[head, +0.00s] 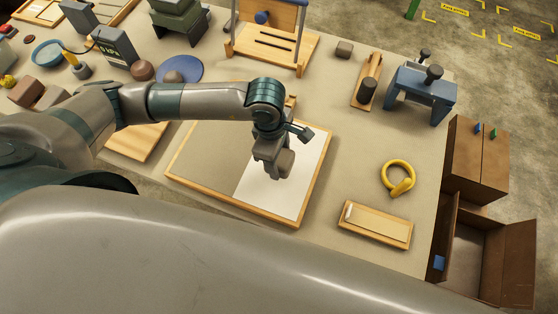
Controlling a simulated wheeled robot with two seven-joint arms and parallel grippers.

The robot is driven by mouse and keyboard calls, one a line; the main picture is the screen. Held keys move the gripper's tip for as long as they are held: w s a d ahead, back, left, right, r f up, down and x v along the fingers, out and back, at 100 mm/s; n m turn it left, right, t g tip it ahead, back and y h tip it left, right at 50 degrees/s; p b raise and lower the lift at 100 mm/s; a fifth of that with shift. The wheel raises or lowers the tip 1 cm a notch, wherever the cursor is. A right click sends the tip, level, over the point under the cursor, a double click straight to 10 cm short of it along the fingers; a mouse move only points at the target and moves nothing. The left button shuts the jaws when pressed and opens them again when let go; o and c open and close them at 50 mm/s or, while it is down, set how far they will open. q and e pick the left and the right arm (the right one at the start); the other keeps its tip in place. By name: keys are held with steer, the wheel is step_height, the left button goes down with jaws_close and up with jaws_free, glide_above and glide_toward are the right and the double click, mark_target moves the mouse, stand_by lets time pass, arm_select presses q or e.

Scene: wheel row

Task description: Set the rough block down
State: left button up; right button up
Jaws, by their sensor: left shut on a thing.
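My left gripper (268,160) comes in from the left, pointing down over the wood-framed board (211,155). It is shut on a small grey-brown block, the rough block (284,165). The board has a grey half on the left and a white half on the right. The block shows against the white half, near the line between the halves. I cannot tell whether it touches the board. The gripper hides part of the block. My right gripper is not in view.
A shallow wooden tray (376,226) and a yellow ring (397,176) lie right of the board. A blue stand (421,87), a wooden piece with a dark cylinder (367,88) and a small brown block (344,49) stand behind.

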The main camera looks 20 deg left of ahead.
mark_target(279, 166)
arm_select(q)
steer(key=shift+f, duration=0.1)
stand_by(0.3)
steer(key=shift+f+p, duration=0.3)
steer(key=shift+p, duration=0.05)
step_height(279, 166, down, 3)
steer(key=shift+r+p, duration=0.15)
steer(key=shift+p, duration=0.55)
steer(key=shift+f, duration=0.2)
steer(key=shift+f, duration=0.15)
steer(key=shift+f, duration=0.1)
steer(key=o, duration=1.5)
